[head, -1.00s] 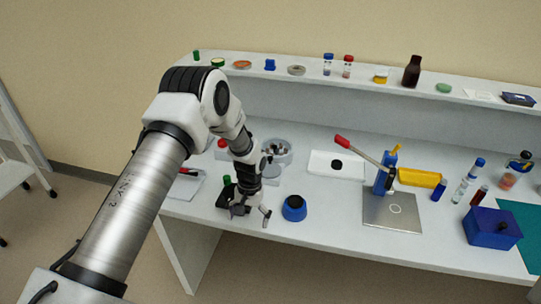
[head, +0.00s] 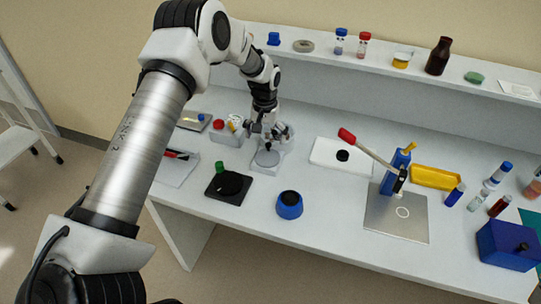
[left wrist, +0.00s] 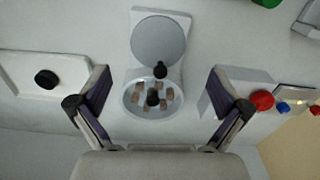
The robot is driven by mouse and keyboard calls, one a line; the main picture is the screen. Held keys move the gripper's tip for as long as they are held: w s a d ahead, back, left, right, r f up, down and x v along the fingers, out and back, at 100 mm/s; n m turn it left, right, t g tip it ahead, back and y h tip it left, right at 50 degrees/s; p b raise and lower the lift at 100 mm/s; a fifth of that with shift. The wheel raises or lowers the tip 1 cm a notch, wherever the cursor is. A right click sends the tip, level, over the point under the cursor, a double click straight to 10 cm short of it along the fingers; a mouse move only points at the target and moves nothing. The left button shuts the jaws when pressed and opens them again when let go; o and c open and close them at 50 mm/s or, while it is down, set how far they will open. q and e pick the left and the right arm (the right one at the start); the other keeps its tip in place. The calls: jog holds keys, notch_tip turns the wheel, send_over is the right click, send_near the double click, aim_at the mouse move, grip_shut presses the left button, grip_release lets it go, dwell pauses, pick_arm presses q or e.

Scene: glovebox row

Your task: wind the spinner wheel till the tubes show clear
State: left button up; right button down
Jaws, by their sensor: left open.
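The spinner (head: 268,158) is a pale grey device on the bench, partly hidden by my left gripper in the head view. In the left wrist view its round bowl (left wrist: 134,108) holds several brownish tubes (left wrist: 139,87) around a dark centre knob. A second black knob (left wrist: 160,69) sits at the bowl's rim. A flat grey disc (left wrist: 160,40) lies beyond it. My left gripper (head: 268,132) is over the spinner, and in the wrist view (left wrist: 158,110) its fingers are spread wide on either side of the bowl, touching nothing visible. My right gripper is not in view.
A grey box with a red knob (head: 219,124) stands left of the spinner. A white board with a black knob (head: 342,155) lies to its right. A shelf runs behind.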

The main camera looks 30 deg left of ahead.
aim_at(266, 159)
pick_arm(q)
jog(key=shift+f, duration=0.45)
jog(key=f, duration=0.2)
jog(key=f+p, duration=0.1)
jog(key=f, duration=0.1)
jog(key=f+p, duration=0.1)
jog(key=f, duration=0.1)
jog(key=shift+w+f, duration=0.2)
jog(key=shift+w, duration=0.2)
jog(key=shift+s+f, duration=0.15)
jog(key=shift+f, duration=0.25)
jog(key=c, duration=1.3)
jog(key=shift+s, duration=0.15)
jog(key=c, duration=0.5)
jog(key=shift+s+r, duration=0.15)
jog(key=shift+r, duration=0.05)
grip_shut()
jog(key=shift+d, duration=0.1)
